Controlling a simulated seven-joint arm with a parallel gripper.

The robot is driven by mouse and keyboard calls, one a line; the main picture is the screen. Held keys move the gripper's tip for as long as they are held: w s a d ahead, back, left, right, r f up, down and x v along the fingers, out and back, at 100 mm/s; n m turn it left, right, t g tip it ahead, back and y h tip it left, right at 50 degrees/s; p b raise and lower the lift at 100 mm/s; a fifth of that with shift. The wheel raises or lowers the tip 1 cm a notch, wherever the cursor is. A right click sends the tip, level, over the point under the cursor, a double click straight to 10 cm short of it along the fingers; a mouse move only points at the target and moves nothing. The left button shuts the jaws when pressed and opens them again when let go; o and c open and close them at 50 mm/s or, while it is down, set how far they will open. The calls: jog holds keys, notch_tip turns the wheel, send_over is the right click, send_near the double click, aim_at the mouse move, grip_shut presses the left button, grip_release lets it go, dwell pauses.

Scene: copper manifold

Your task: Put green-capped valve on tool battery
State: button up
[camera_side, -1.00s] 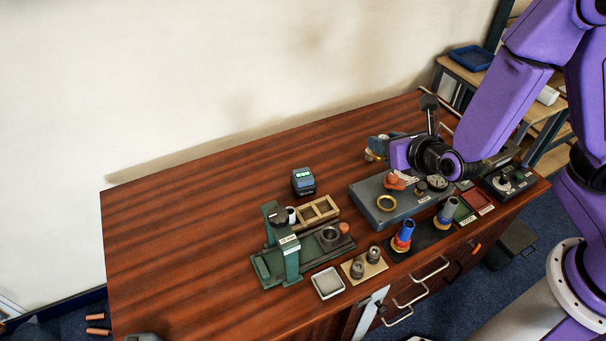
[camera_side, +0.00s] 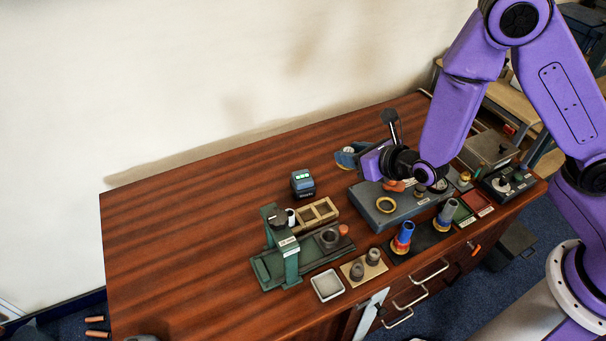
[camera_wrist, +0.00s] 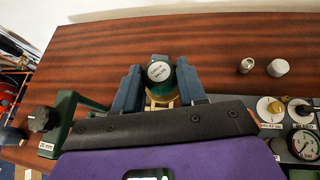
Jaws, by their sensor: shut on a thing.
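The green-capped valve (camera_wrist: 160,72) is between the two blue-grey fingers of my gripper (camera_wrist: 159,85) in the wrist view, with a pale lettered label on its cap. My gripper is shut on it. In the side view my gripper (camera_side: 348,156) is at the back of the bench, behind the grey panel, with the valve hardly to be made out. The tool battery (camera_side: 303,184) is a dark blue-grey block with a lit green display, standing upright on the wood. My gripper is to its right and apart from it.
A wooden divided tray (camera_side: 317,212) and a green press stand (camera_side: 283,250) are in front of the battery. The grey gauge panel (camera_side: 400,207) lies to the right, with colored-topped fittings (camera_side: 403,237) in front. The bench left of the battery is clear.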

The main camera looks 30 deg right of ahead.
jog(key=x, duration=0.5)
jog(key=s+a+f+x, duration=0.1)
jog(key=x, duration=0.4)
jog(key=a+x, duration=0.1)
jog(key=x, duration=0.5)
jog(key=shift+s+f, duration=0.15)
jog(key=shift+f, duration=0.15)
jog(key=shift+a+f, duration=0.1)
jog(key=shift+f, duration=0.15)
jog(key=shift+w+f, duration=0.1)
jog(key=shift+f, duration=0.7)
jog(key=shift+w+f, duration=0.15)
jog(key=shift+f, duration=0.65)
jog(key=o, duration=1.1)
jog(key=shift+f, duration=0.15)
